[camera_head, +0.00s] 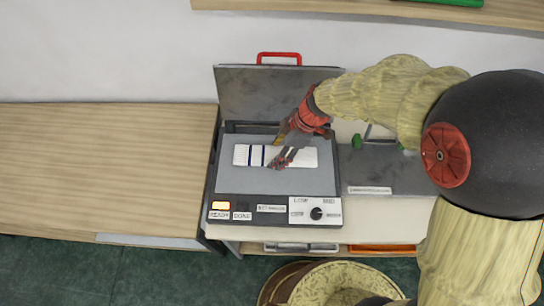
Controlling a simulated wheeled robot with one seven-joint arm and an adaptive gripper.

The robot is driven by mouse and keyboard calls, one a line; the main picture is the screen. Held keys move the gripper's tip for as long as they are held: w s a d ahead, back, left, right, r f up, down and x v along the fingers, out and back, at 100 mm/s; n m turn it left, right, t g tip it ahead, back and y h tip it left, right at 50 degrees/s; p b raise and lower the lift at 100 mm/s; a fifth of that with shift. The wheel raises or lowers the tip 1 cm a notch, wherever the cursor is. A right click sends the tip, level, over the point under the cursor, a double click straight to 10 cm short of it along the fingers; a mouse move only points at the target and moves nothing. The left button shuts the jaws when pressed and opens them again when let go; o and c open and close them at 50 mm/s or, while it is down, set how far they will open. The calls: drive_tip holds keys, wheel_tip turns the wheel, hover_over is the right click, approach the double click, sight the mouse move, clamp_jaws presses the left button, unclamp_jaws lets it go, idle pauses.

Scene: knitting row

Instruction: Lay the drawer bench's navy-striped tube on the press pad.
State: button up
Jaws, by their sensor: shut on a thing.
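The white tube with navy stripes (247,154) lies lengthwise across the grey press pad (300,184) in the head view. My gripper (281,161) reaches in from the upper right and is shut on the tube near its middle. The fingers hide part of the tube. The tube looks level and over the pad; I cannot tell whether its whole underside touches it. The press lid (250,92) with a red handle (279,56) stands open behind the pad.
The press front has a control panel with a lit amber button (220,206) and a dark knob (316,213). A bare wooden bench (100,165) is at left. A grey surface (375,170) with green items is at right.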

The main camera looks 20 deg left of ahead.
sight(274, 150)
drive_tip(key=shift+w+a+f, duration=0.2)
drive_tip(key=shift+a+f, duration=0.3)
drive_tip(key=shift+f, duration=0.15)
drive_tip(key=shift+w+a+f, duration=0.2)
drive_tip(key=shift+a+f, duration=0.25)
drive_tip(key=shift+f, duration=0.15)
drive_tip(key=shift+a+f+b, duration=0.1)
drive_tip(key=shift+f+b, duration=0.3)
drive_tip(key=shift+f, duration=1.2)
drive_tip(key=shift+f, duration=0.2)
drive_tip(key=o, duration=0.9)
drive_tip(key=shift+r, duration=0.1)
drive_tip(key=p+v, duration=0.1)
drive_tip(key=v, duration=1.1)
drive_tip(key=shift+r+p, duration=0.15)
drive_tip(key=shift+p, duration=0.25)
drive_tip(key=shift+w, duration=0.1)
